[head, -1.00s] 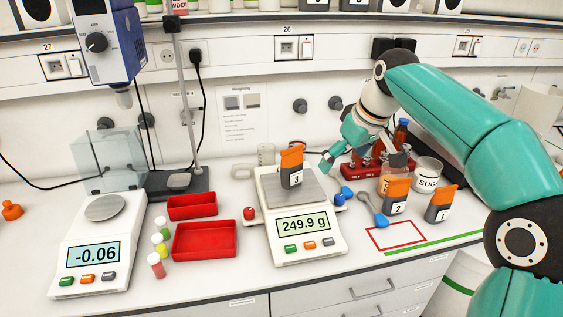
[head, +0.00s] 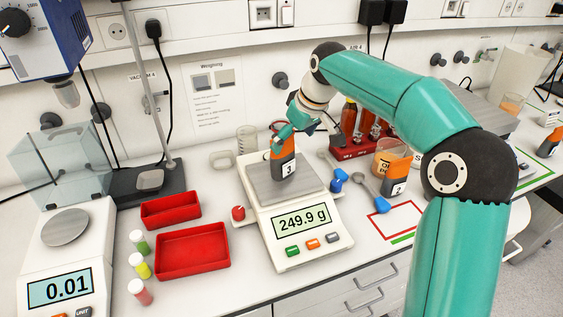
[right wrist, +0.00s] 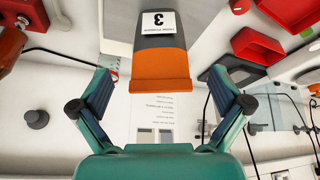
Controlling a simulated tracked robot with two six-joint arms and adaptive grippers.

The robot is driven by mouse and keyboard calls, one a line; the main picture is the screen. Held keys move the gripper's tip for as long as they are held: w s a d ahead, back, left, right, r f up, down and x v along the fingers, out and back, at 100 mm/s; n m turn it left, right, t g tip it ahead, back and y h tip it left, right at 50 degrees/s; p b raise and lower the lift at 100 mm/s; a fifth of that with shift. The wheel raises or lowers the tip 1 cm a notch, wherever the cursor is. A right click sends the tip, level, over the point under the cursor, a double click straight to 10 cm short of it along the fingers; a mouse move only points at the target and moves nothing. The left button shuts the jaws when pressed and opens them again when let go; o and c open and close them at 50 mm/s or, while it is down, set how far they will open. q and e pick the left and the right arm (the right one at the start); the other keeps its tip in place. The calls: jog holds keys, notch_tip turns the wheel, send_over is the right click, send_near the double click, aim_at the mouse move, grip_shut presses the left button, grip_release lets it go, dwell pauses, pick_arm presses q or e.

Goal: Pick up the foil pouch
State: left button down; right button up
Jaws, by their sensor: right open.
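A foil pouch with an orange top, dark grey body and a label "3" (head: 283,168) stands on the pan of the larger scale (head: 300,222), which reads 249.9 g. My right gripper (head: 281,132) is at the pouch's top. In the right wrist view the pouch (right wrist: 160,65) lies between the two spread fingers, with a visible gap on each side. The gripper is open and holds nothing. Similar pouches stand to the right: one labelled "2" (head: 395,170) and another (head: 549,142) at the far right. My left gripper is not in view.
Red trays (head: 192,250) and several capped vials (head: 139,265) stand left of the scale. A second scale (head: 66,228) reads 0.01.

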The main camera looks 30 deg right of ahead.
aim_at(283, 157)
jog(key=x, duration=0.3)
jog(key=shift+w+f, duration=0.1)
jog(key=shift+f, duration=0.3)
jog(key=shift+w+p+x, duration=0.1)
jog(key=shift+p+x, duration=0.3)
jog(key=shift+x, duration=0.85)
jog(key=shift+w+p+x, duration=0.15)
jog(key=shift+p+x, duration=0.25)
jog(key=shift+x, duration=0.9)
jog(key=shift+r, duration=0.15)
jog(key=c, duration=1.5)
